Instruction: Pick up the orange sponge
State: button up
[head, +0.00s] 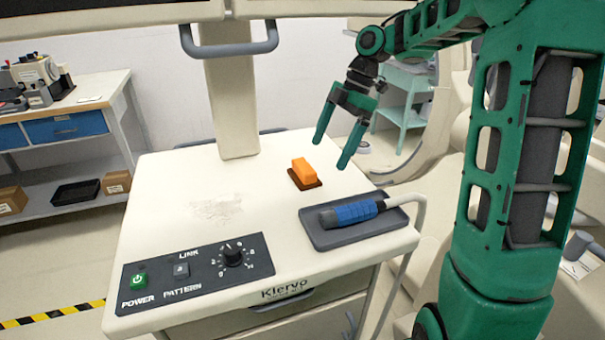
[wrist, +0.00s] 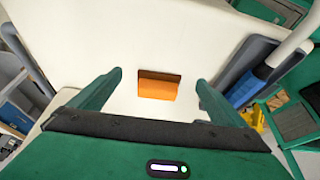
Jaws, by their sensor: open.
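The orange sponge (head: 303,169) is a small block on a dark brown base or pad (head: 312,185) on the white cart top, right of the post. In the wrist view the sponge (wrist: 157,89) lies ahead of the fingers, in line with the gap between them. My gripper (head: 333,152) is open and empty, with its two green fingers pointing down. It hangs above the cart top, up and to the right of the sponge in the head view. In the wrist view the fingers (wrist: 160,82) are apart on either side, not touching the sponge.
A grey tray (head: 318,237) with a blue-handled probe (head: 352,213) lies at the cart's right front. A control panel (head: 198,270) with a knob is at the front left. A beige post (head: 231,110) rises behind. The cart's middle is clear apart from a faint smudge (head: 222,211).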

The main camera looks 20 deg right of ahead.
aim_at(305, 165)
jog(key=a, duration=0.4)
jog(key=shift+s+a, duration=0.15)
jog(key=shift+a, duration=0.1)
jog(key=a+f, duration=0.2)
jog(key=f, duration=0.1)
jog(key=shift+s+a+f, duration=0.15)
jog(key=shift+a+f, duration=0.05)
jog(key=shift+a, duration=0.1)
jog(key=shift+a+f, duration=0.25)
jog(key=shift+f, duration=0.4)
jog(key=c, duration=1.2)
